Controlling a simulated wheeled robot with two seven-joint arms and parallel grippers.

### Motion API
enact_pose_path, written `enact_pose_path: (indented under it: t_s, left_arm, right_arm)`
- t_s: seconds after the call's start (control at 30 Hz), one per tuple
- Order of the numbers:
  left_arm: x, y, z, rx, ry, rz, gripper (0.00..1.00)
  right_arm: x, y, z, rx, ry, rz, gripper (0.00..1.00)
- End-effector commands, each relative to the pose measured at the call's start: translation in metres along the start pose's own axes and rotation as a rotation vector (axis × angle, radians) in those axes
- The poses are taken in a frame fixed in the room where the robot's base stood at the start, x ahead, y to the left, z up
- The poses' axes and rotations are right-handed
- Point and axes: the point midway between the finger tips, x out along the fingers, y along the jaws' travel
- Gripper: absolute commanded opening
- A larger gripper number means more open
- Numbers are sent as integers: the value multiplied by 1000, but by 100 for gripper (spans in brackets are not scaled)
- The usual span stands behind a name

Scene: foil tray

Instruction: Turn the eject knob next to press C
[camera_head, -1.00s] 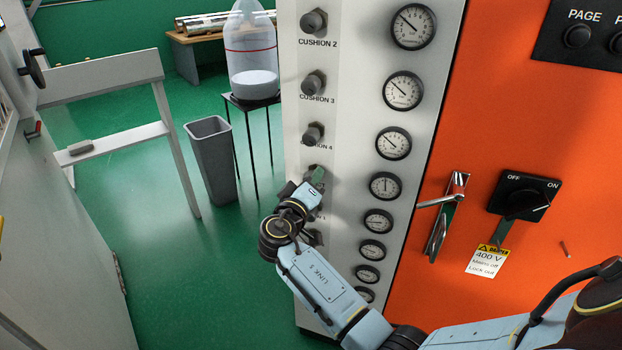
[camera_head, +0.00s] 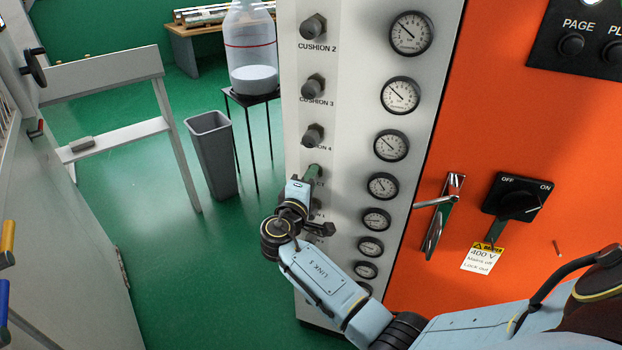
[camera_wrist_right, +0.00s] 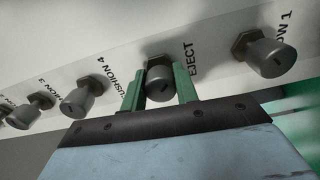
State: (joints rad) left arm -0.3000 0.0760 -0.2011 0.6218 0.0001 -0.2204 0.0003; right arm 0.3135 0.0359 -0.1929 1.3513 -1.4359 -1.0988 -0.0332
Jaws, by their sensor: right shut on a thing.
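The eject knob (camera_wrist_right: 160,84) is a dark grey round knob with a slot mark, beside the label EJECT in the right wrist view. My right gripper (camera_wrist_right: 160,88) has its green fingers on both sides of this knob and is shut on it. In the head view my right gripper (camera_head: 314,172) reaches the white panel (camera_head: 345,110) below the CUSHION 4 knob (camera_head: 313,135), and the eject knob is hidden there. No press C label is readable. My left gripper is not in view.
In the wrist view the CUSHION 4 knob (camera_wrist_right: 82,98) is to the left and another knob (camera_wrist_right: 268,55) to the right. A gauge column (camera_head: 391,145) runs beside the knobs. An orange cabinet door with a handle (camera_head: 440,218) and a power switch (camera_head: 516,198) is right.

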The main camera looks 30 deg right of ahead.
Motion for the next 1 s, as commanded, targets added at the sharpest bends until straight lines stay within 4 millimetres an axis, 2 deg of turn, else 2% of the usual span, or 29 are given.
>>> enact_pose_path:
  t_s: [0.4, 0.43, 0.6, 0.87, 1.0]
  left_arm:
    - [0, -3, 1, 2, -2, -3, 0]
    - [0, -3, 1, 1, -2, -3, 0]
    - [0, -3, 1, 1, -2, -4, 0]
    - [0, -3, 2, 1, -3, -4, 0]
    - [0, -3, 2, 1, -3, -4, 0]
  right_arm:
    - [0, -1, 0, -9, -1, -2, 7]
    - [0, -1, 0, -9, -1, -2, 31]
    - [0, -1, 0, -8, -1, -1, 52]
    - [-1, 0, 0, -7, 0, -1, 52]
    - [-11, -1, 0, -7, 2, -1, 52]
